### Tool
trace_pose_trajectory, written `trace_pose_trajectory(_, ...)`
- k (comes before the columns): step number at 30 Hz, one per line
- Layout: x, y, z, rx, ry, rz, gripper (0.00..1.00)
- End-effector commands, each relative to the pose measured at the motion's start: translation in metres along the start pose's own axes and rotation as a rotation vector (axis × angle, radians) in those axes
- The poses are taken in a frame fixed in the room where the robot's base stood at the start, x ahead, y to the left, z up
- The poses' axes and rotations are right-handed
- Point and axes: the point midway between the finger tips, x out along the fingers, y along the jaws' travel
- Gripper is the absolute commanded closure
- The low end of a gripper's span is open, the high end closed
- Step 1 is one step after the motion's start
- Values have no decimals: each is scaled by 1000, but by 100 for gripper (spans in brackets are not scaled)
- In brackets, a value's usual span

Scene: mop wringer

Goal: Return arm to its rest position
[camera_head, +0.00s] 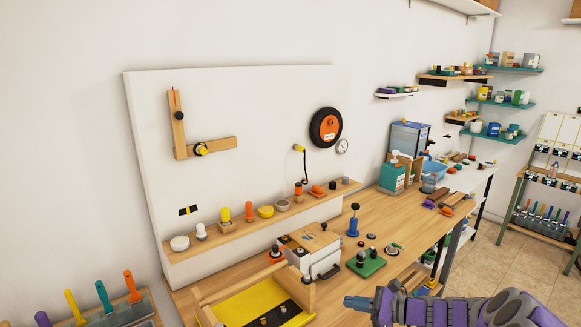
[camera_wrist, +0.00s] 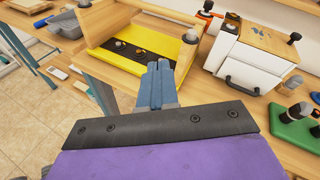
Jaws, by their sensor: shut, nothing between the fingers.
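My arm reaches in from the lower right in the head view, with purple and grey links. My gripper (camera_head: 359,302) is in front of the workbench (camera_head: 342,232), near its front edge. In the wrist view my gripper (camera_wrist: 160,68) has its blue-grey fingers together with nothing held. The fingers point toward the yellow tray (camera_wrist: 130,56) with wooden sides, and appear apart from it. No mop or wringer can be made out for sure.
The yellow tray (camera_head: 247,306), a white drawer box (camera_head: 325,262) and a green block (camera_head: 367,264) stand on the bench. A white pegboard panel (camera_head: 240,110) rises behind. Tiled floor (camera_head: 518,272) is open at the right.

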Motion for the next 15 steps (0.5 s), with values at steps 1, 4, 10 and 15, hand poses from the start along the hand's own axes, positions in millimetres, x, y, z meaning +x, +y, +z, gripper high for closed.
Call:
trace_pose_trajectory(1,10,14,25,-57,-4,60,100)
trace_pose_trajectory(4,23,44,64,-171,-1,175,100)
trace_pose_trajectory(10,35,114,124,-398,22,405,100)
trace_pose_trajectory(15,28,175,156,-586,58,593,100)
